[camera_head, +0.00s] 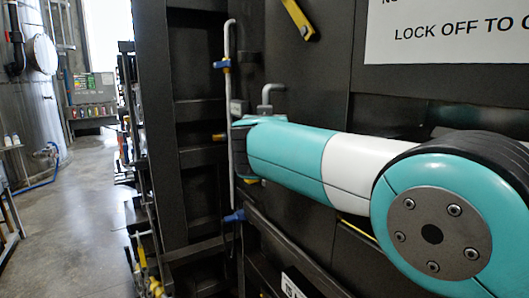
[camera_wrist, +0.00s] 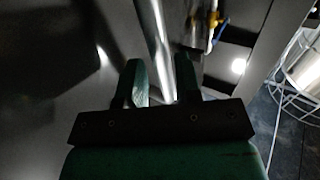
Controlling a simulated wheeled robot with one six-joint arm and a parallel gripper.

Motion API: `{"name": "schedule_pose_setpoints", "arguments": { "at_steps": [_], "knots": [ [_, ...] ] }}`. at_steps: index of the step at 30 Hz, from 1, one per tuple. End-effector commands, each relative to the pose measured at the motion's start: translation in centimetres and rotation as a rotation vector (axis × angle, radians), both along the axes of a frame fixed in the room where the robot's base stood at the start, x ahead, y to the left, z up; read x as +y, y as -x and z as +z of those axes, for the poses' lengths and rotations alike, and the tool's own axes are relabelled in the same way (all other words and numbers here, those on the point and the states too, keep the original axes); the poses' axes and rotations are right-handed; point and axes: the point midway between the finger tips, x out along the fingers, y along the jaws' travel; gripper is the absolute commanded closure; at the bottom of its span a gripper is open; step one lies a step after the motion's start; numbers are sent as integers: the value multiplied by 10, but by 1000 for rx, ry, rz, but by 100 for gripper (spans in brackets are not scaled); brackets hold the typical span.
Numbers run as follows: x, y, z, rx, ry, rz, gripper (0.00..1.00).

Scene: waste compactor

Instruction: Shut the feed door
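A large dark panel (camera_head: 315,80), which seems to be the feed door, fills the middle and right of the head view. Its edges are partly hidden, so I cannot tell how far open it stands. A bent grey handle (camera_head: 271,94) shows just above my arm. My gripper (camera_head: 240,138) is at the panel's left side, mostly hidden by my teal and white arm. In the wrist view my gripper (camera_wrist: 160,80) has its two fingers apart, with a shiny metal bar (camera_wrist: 157,35) running between them. A gap shows beside the left finger; contact on the right is unclear.
A thin grey upright pipe (camera_head: 230,120) with blue fittings runs close by my gripper. A dark ribbed frame (camera_head: 195,110) stands left of it. A white warning sign (camera_head: 450,35) is at upper right. Open concrete floor (camera_head: 85,190) lies at far left.

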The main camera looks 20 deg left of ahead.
Motion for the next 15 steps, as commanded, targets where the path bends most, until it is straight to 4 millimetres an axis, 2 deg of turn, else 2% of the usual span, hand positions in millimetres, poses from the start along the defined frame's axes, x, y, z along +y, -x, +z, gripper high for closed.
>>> {"name": "schedule_pose_setpoints", "arguments": {
  "at_steps": [1, 9, 15],
  "knots": [
    [-3, 10, -6, -1, 0, 2, 68],
    [-20, 73, -6, -2, -1, 3, 68],
    [-29, 107, -3, -1, 0, 1, 68]
  ]
}}
